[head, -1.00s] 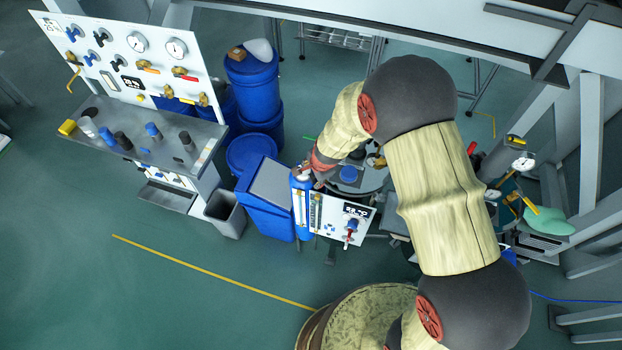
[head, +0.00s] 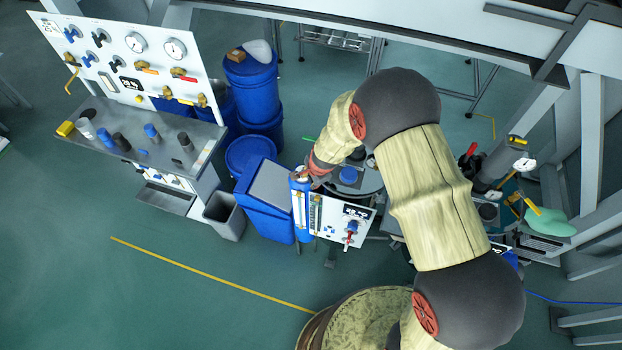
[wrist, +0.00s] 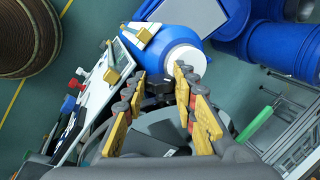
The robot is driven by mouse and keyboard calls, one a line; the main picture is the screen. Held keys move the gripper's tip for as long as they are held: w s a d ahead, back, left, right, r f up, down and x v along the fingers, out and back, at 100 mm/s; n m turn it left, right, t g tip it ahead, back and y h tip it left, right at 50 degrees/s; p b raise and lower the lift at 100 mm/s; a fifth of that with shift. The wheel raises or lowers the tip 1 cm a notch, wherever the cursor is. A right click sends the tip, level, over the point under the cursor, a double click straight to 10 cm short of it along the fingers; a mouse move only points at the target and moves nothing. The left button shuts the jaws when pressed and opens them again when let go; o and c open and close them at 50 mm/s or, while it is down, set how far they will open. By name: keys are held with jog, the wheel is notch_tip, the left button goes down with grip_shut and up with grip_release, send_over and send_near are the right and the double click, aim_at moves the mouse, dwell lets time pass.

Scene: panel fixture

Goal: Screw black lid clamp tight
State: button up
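My gripper (wrist: 161,76) shows in the wrist view with its two rows of yellow pads apart and a gap between them. A small black piece (wrist: 156,87) shows in this gap; it may be the black lid clamp, but I cannot tell for sure, nor whether the pads touch it. A blue cylinder (wrist: 151,46) with a white round top (wrist: 185,61) lies just beyond the fingertips. In the head view my gripper (head: 311,174) is small and close to the top of the blue cylinder (head: 300,205). The lid clamp cannot be made out there.
A white panel (head: 340,224) with a display and valves stands right of the cylinder. A round vessel with a blue disc (head: 348,174) is behind it, partly hidden by my arm. Blue drums (head: 251,78) and a grey bin (head: 224,214) stand left. A green handle (wrist: 256,123) is at right.

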jog(key=c, duration=0.6)
jog(key=t+b, duration=0.1)
jog(key=b, duration=0.6)
jog(key=shift+f, duration=0.35)
jog(key=t+y+b, duration=0.1)
jog(key=b, duration=0.7)
jog(key=t+b, duration=0.1)
jog(key=b, duration=0.8)
jog(key=shift+s+d+t+y, duration=0.15)
jog(key=shift+s+t+y, duration=0.1)
jog(key=shift+t+y, duration=0.15)
jog(key=t+b, duration=0.1)
jog(key=b, duration=0.1)
jog(key=shift+b, duration=0.3)
jog(key=shift+s+t+y+b, duration=0.1)
jog(key=shift+t+y+b, duration=0.35)
jog(key=shift+t+y, duration=0.05)
jog(key=o, duration=1.2)
jog(key=shift+c, duration=0.2)
jog(key=shift+r+g+h+p, duration=0.2)
jog(key=shift+g+h+p, duration=0.1)
jog(key=shift+g+p, duration=0.4)
jog(key=g+p, duration=0.1)
jog(key=p, duration=0.4)
jog(key=shift+r+h, duration=0.25)
jog(key=shift+h, duration=0.05)
